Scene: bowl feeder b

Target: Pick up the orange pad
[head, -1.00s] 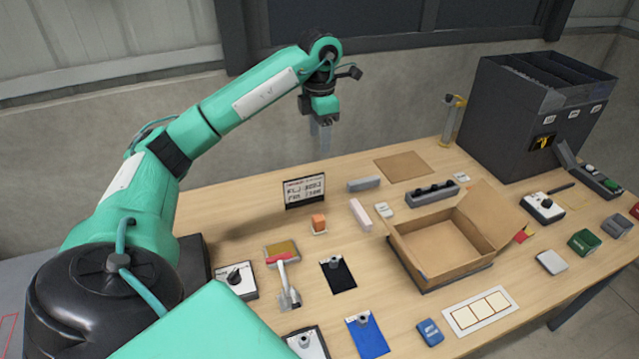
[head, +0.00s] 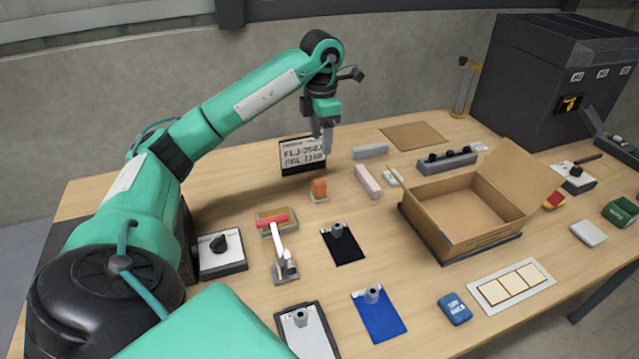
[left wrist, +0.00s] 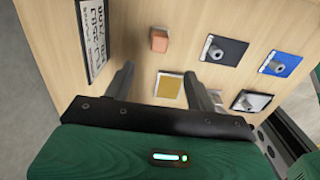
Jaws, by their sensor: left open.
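The orange pad (head: 319,187) is a small block standing on a pale base on the table, in front of the lettered sign. It also shows in the left wrist view (left wrist: 159,41), just beyond the fingertips. My left gripper (head: 325,137) is open and empty, above and behind the pad in the head view, and not touching it. In the left wrist view its two fingers (left wrist: 160,72) are spread apart, with a gold plate (left wrist: 169,88) seen between them. My right gripper is not in view.
The lettered sign (head: 302,156) stands close behind the pad. A pink-white block (head: 367,181) and a grey block (head: 370,151) lie to its right. A red-handled tool (head: 279,245) lies in front. An open cardboard box (head: 440,228) stands at the right.

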